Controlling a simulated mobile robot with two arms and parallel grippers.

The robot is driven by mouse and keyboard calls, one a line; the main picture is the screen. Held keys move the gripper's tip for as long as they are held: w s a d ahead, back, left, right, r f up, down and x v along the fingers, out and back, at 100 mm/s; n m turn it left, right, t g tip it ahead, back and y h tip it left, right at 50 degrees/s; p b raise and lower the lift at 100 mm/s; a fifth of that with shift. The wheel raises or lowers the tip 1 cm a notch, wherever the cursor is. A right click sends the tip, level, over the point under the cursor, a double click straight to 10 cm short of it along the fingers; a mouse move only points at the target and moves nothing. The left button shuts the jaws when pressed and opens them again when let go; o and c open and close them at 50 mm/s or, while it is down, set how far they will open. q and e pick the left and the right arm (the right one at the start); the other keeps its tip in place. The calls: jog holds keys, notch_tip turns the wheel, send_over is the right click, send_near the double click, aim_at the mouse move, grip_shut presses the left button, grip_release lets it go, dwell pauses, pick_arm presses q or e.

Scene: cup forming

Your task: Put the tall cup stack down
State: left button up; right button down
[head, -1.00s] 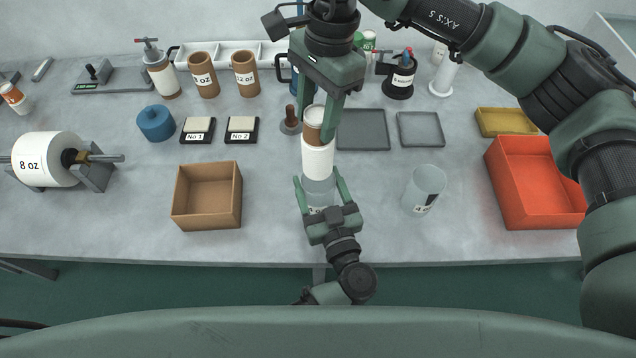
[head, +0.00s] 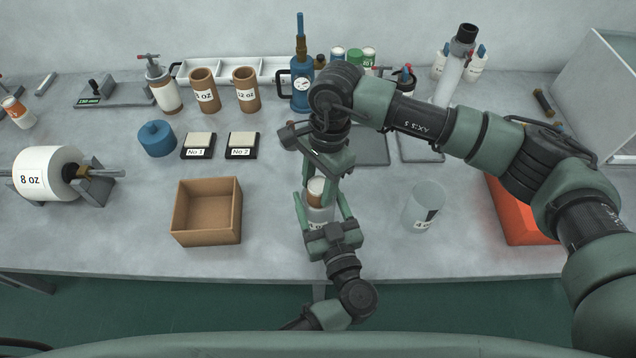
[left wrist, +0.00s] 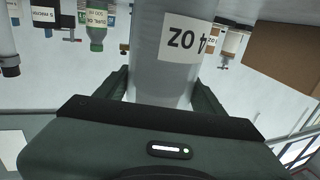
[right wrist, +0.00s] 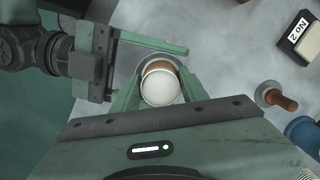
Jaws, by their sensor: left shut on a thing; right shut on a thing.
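My right gripper (head: 322,180) is shut on the stack from above. In the right wrist view the stack's white round end (right wrist: 160,88) sits between the fingers, inside the tube's rim. My left gripper (head: 324,207) is shut around the tube from the front. In the left wrist view the tube (left wrist: 170,75) carries a "4 oz" label. How deep the stack sits is hidden.
A second clear tube (head: 424,207) stands to the right. An open brown box (head: 207,238) is on the left, and an orange-red bin (head: 515,222) is partly behind my right arm. Bare table lies between box and tube.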

jog(key=shift+f, duration=0.1)
jog(key=c, duration=0.8)
grip_release()
jog(key=shift+o, duration=0.2)
notch_tip(320, 180, up, 12)
jog(key=w+d, duration=0.1)
jog(key=shift+d, duration=0.2)
jog(key=shift+w, duration=0.1)
